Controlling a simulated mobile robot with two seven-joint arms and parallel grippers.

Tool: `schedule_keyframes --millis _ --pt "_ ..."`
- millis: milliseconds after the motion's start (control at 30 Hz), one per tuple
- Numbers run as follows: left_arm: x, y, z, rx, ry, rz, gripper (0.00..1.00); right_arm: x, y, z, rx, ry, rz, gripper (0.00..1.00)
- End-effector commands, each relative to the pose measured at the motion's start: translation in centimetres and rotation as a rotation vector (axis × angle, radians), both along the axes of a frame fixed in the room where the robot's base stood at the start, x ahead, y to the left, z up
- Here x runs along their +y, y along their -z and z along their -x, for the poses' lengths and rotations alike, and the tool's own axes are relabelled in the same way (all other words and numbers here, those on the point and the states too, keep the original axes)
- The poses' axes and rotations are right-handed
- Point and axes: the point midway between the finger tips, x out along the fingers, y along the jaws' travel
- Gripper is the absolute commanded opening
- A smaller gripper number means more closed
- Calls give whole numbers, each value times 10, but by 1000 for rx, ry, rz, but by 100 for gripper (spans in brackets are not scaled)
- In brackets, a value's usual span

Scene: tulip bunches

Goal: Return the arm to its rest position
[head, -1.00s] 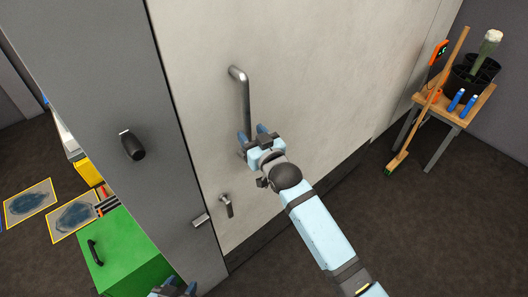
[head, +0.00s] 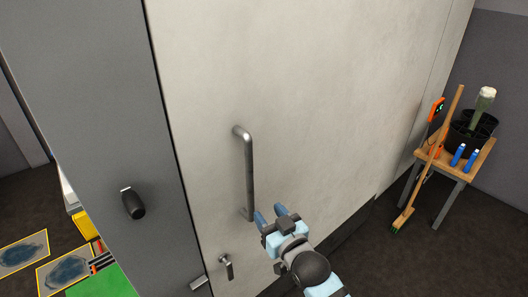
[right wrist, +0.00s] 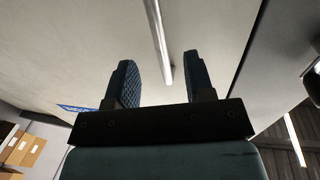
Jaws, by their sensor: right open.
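My right gripper (head: 271,214) is open and empty, just right of and below the lower end of the long metal door handle (head: 249,175). In the right wrist view, its two dark padded fingers (right wrist: 159,78) stand apart. A pale metal bar, which looks like the handle (right wrist: 157,40), shows beyond them, with nothing between the pads. The large pale door (head: 320,110) looks flush with its grey frame (head: 90,110). My left gripper is out of view.
A small lever (head: 227,267) sits low on the door, and a dark knob (head: 133,204) is on the frame. A wooden table (head: 428,155) with a black pot (head: 470,135) and a leaning broom (head: 432,160) stands right. Dark floor between is clear.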

Motion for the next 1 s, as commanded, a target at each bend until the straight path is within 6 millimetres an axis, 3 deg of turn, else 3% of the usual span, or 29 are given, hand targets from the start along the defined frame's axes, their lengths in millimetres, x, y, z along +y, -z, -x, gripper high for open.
schedule_keyframes --millis 133,233,400,500,600,700,800,1000 --pt "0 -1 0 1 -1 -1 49 -10 18 10 37 14 7 48" --pt "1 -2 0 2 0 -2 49 -32 56 35 114 45 27 48" --pt "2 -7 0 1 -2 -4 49 -86 135 109 297 112 83 48" --pt "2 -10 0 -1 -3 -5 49 -116 171 157 396 144 124 48" --pt "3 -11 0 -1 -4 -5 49 -140 194 197 470 166 158 48" --pt "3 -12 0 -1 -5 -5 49 -155 208 225 520 179 183 48" --pt "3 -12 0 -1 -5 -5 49 -163 214 238 545 186 195 48" --pt "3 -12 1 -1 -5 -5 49 -165 215 240 549 187 197 48"
